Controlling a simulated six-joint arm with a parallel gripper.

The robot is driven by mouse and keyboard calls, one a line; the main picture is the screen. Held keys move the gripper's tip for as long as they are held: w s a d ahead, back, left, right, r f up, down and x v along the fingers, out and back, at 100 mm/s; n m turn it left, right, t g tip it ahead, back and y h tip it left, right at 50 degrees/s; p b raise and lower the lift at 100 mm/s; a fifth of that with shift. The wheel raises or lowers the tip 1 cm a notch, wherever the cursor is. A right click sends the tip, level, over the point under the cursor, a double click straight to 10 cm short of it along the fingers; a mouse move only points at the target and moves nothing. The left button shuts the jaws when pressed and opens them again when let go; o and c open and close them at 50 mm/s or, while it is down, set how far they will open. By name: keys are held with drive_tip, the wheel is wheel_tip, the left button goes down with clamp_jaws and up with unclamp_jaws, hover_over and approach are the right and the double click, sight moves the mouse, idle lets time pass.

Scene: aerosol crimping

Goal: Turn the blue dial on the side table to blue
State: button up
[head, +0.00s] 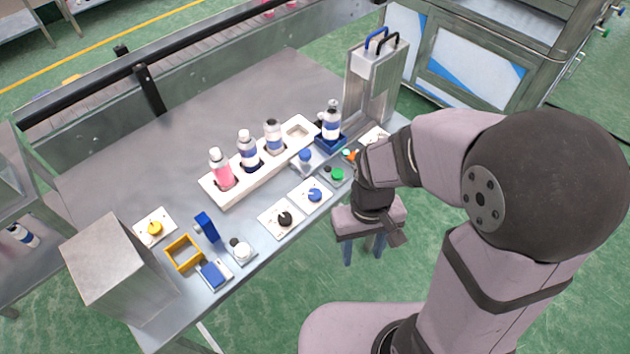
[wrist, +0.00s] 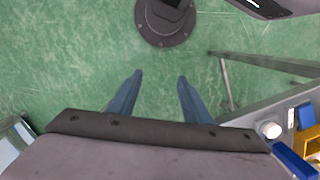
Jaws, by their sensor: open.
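The blue dial (head: 314,195) sits on a square white plate near the front edge of the metal table in the head view. The pointing direction of its knob is too small to read surely. A similar plate with a black dial (head: 285,218) lies just to its left. My gripper (head: 364,256) is to the right of and nearer than the dial, beyond the table's front edge, over the floor. Its two blue fingers point down, apart and empty. They also show in the wrist view (wrist: 160,75), with green floor between them. The blue dial is not visible there.
A white rack (head: 214,194) with several bottles stands behind the dials. A bottle in a blue holder (head: 329,143), a green button (head: 337,174) and a tall metal stand (head: 368,85) are to the right. A yellow dial (head: 155,228), yellow frame (head: 184,252) and grey box (head: 115,265) are left.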

sight(315, 194)
drive_tip(key=w+a+r+n, duration=0.2)
drive_tip(key=w+a, duration=0.1)
drive_tip(key=w, duration=0.2)
drive_tip(key=w+a+r+n+t, duration=0.1)
drive_tip(key=w+a+r+n, duration=0.1)
drive_tip(key=w, duration=0.4)
drive_tip(key=w+a+r+n+p, duration=0.1)
drive_tip(key=w+a+r+n, duration=0.2)
drive_tip(key=w+a, duration=0.2)
drive_tip(key=shift+w+a+r+t+y, duration=0.2)
drive_tip(key=shift+w+a+t+y, duration=0.1)
drive_tip(key=shift+a+t, duration=0.1)
drive_tip(key=shift+s+d+n, duration=0.2)
drive_tip(key=shift+s+n, duration=0.25)
drive_tip(key=shift+n, duration=0.55)
drive_tip(key=shift+s+n, duration=0.1)
drive_tip(key=shift+n, duration=0.4)
drive_tip(key=shift+f+p, duration=1.1)
drive_tip(key=shift+f, duration=2.55)
drive_tip(key=c, duration=1.1)
